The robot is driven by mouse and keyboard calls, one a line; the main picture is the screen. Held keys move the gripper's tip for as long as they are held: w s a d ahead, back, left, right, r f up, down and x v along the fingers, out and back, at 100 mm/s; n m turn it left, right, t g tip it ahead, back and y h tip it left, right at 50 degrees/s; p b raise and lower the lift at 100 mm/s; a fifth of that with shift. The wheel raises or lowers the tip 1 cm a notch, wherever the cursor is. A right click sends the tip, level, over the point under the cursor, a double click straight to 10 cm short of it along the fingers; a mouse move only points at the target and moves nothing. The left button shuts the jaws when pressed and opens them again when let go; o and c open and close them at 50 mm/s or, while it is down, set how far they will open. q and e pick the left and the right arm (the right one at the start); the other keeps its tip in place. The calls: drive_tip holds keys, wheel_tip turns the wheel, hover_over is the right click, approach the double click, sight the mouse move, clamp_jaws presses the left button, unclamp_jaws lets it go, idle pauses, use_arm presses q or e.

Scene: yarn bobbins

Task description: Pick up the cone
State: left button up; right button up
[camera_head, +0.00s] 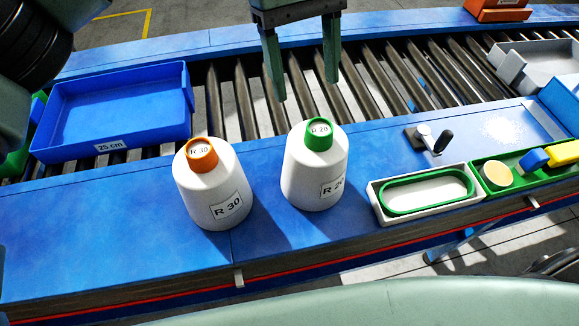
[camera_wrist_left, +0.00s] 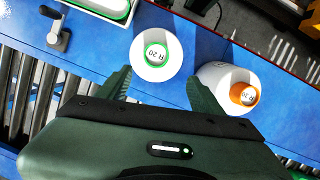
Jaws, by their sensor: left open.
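Two white cones stand upright on the blue table ledge. One has an orange top and the label R 30 (camera_head: 212,185); the other has a green top and the label R 20 (camera_head: 315,172). My left gripper (camera_head: 306,90) is open and empty above the rollers, just behind and above the green-topped cone. In the left wrist view the green-topped cone (camera_wrist_left: 158,54) shows ahead of and between the two fingers (camera_wrist_left: 163,82). My right gripper is not seen.
A blue tray (camera_head: 60,98) labelled 25 cm sits at the left on the roller conveyor. A white tray with a green ring (camera_head: 380,207), a green tray (camera_head: 496,185) with yellow and blue pieces, and a small lever (camera_head: 430,139) are at the right. The ledge's front left is clear.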

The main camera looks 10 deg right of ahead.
sight(320, 125)
use_arm(q)
drive_tip(key=shift+s+d+f+p, duration=0.6)
drive_tip(key=shift+s+d+f, duration=0.25)
drive_tip(key=shift+s+f, duration=0.25)
drive_tip(key=p+x, duration=0.2)
drive_tip(key=x, duration=0.2)
drive_tip(key=shift+w+a+f+p, duration=0.1)
drive_tip(key=shift+w+f+p, duration=0.05)
drive_tip(key=shift+f+p, duration=0.15)
drive_tip(key=shift+f, duration=0.35)
drive_tip(key=c, duration=1.2)
clamp_jaws()
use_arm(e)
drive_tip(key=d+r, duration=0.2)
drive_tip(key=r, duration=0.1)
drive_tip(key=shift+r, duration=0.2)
